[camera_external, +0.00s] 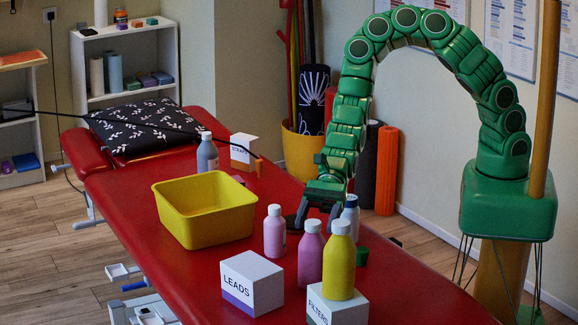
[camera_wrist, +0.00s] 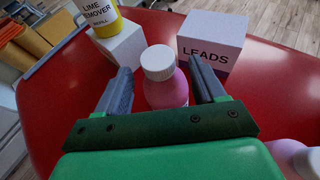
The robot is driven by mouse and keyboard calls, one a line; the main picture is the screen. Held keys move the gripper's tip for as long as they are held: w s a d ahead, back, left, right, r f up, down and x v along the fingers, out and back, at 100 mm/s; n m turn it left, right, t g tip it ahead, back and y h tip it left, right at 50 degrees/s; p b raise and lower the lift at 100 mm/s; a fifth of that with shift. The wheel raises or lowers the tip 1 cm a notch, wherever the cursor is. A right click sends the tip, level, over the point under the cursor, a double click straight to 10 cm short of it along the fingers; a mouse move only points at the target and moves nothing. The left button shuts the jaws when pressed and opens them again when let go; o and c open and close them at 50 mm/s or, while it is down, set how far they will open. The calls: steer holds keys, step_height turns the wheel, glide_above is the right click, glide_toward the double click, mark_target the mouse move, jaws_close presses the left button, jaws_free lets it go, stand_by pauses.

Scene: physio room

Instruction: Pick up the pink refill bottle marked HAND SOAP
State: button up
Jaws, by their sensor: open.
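Two pink bottles with white caps stand on the red couch. One pink bottle (camera_external: 310,258) is beside the FILTERS box; it shows between my fingers in the wrist view (camera_wrist: 166,92). The other pink bottle (camera_external: 274,233) stands further back, near the yellow tub, and shows at the lower right of the wrist view (camera_wrist: 291,158). No label on either can be read, so I cannot tell which says HAND SOAP. My gripper (camera_external: 318,214) is open and empty, pointing down behind and above the first bottle. I cannot tell whether the fingers reach around it.
A yellow bottle (camera_external: 340,265), marked LIME REMOVER in the wrist view (camera_wrist: 98,17), stands on the FILTERS box (camera_external: 338,308). The LEADS box (camera_external: 252,284) is to the left. A white-capped bottle (camera_external: 351,216) and green block (camera_external: 362,256) are close right. A yellow tub (camera_external: 204,212) stands left.

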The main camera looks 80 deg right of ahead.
mark_target(311, 231)
steer(key=shift+x, duration=2.3)
steer(key=shift+a+r, duration=0.1)
steer(key=shift+r, duration=0.1)
jaws_close()
